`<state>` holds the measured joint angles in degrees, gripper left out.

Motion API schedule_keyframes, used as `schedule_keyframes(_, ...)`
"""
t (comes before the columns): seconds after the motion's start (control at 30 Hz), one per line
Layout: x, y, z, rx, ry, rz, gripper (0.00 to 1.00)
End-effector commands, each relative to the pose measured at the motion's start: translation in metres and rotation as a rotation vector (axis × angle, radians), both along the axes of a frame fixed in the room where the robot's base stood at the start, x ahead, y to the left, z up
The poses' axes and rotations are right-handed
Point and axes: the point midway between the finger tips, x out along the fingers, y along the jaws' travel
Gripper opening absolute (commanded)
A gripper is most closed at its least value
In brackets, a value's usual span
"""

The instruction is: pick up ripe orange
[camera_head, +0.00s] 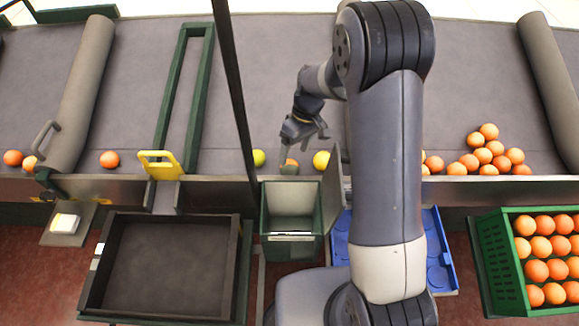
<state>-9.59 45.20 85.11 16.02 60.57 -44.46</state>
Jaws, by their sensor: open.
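Ripe-looking orange fruit lies on the grey conveyor. One orange (109,159) is alone left of the green frame, and two more (13,158) (30,164) are at the far left. A pile of oranges (485,155) lies at the right. A yellow-green fruit (259,158) and a yellow fruit (321,160) lie near the belt's front edge. Between them is an orange fruit (291,163), partly covered by a grey-green finger or patch. My gripper (303,133) is open just above and behind this fruit. Whether it touches the fruit cannot be told.
A green bin (320,215) with a raised flap stands below the belt edge. A dark empty tray (93,262) is at left, a blue tray (437,228) behind my arm, and a green crate (487,250) of oranges at right. A dark post (236,85) crosses the view.

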Motion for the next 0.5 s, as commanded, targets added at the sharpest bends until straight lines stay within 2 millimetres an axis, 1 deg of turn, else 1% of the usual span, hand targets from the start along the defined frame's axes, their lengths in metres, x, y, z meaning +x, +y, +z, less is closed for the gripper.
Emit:
schedule_keyframes(0.07,-0.002,0.002,-0.006,-0.001,0.003,0.001,0.74)
schedule_keyframes(0.3,-0.008,0.009,-0.038,0.000,0.004,0.001,0.74)
schedule_keyframes(0.4,-0.010,0.010,-0.046,0.000,0.003,0.001,0.74)
schedule_keyframes(0.5,-0.010,0.011,-0.049,-0.001,0.001,0.000,0.74)
